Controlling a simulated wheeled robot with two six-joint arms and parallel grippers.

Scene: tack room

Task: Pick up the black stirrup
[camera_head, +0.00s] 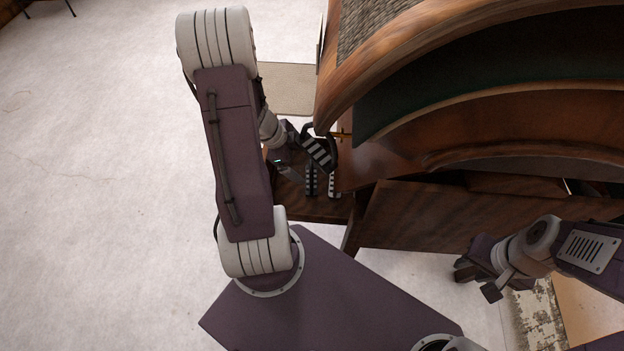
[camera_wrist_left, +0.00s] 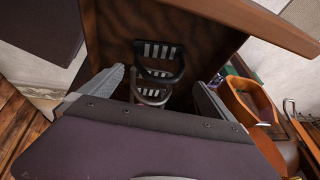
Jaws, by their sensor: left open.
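The black stirrup (camera_wrist_left: 158,52), with a white-striped tread, is the farther of two stirrups in the left wrist view. A greyer stirrup (camera_wrist_left: 150,93) is nearer the camera and partly hidden by my gripper body. In the head view, two striped treads (camera_head: 311,180) show on the dark wooden surface below the curved wood; I cannot tell there which is the black one. My left gripper (camera_wrist_left: 158,80) is open, its fingers apart on either side of the stirrups in view, holding nothing. In the head view it is (camera_head: 289,170) just left of the treads. My right gripper (camera_head: 477,280) is far to the right.
A large curved wooden piece (camera_head: 400,60) with a green inside overhangs close to the right of my left gripper. A wooden panel (camera_head: 430,215) lies below it. An orange-brown container (camera_wrist_left: 248,100) stands right in the wrist view. The pale floor (camera_head: 90,170) at left is clear.

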